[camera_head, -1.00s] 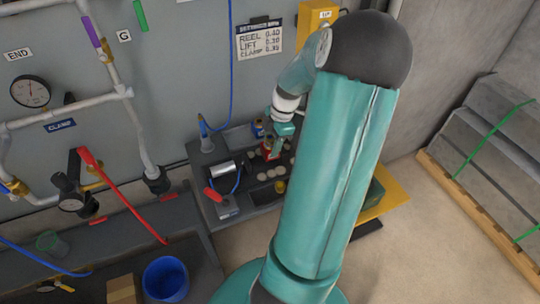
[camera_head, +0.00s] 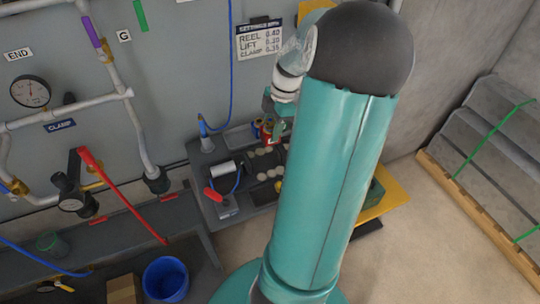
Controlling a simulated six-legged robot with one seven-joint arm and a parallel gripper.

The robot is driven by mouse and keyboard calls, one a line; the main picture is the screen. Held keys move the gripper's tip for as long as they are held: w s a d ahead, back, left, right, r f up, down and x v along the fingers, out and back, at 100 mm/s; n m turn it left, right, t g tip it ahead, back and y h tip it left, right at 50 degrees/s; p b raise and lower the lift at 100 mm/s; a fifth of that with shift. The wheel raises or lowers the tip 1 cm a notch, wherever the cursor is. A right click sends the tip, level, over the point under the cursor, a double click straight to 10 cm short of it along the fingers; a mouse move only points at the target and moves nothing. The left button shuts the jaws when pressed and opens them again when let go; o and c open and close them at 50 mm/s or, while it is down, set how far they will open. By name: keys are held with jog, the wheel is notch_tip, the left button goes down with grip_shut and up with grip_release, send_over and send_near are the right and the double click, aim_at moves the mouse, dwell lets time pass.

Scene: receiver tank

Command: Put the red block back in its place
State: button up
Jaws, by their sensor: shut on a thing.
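My gripper (camera_head: 278,126) is above the back of the dark bench, partly hidden by my own teal arm. It is shut on a small red piece (camera_head: 267,131), which I take to be the red block. The piece shows at the left of the teal fingers, and its exact shape and the grip are too small to tell. It appears above the tray of pale round discs (camera_head: 264,152). I cannot make out the block's place; part of the bench behind my arm is hidden.
A small blue-and-orange can (camera_head: 257,127) stands close left of the gripper. A blue bucket (camera_head: 165,279) stands lower left, and a long red lever (camera_head: 120,195) sticks out at left.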

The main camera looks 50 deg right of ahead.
jog(key=shift+w, duration=0.1)
jog(key=w+d, duration=0.1)
jog(key=w, duration=1.4)
jog(key=shift+d, duration=0.25)
dwell(0.8)
jog(key=shift+f, duration=0.1)
dwell(0.3)
jog(key=shift+s+d+f+x, duration=0.1)
jog(key=shift+s+d+x, duration=0.2)
jog(key=shift+x, duration=1.4)
jog(key=shift+s+d+f+x, duration=0.1)
jog(key=shift+d+x, duration=0.3)
jog(key=shift+x, duration=1.25)
jog(key=shift+s+d+f+x, duration=0.1)
jog(key=shift+s+d+x, duration=0.2)
jog(key=shift+x, duration=1.4)
jog(key=shift+w, duration=0.15)
jog(key=o, duration=1.2)
jog(key=shift+c, duration=0.2)
jog(key=w+a+v, duration=0.1)
jog(key=a+v, duration=0.1)
jog(key=v, duration=0.7)
jog(key=shift+r, duration=0.65)
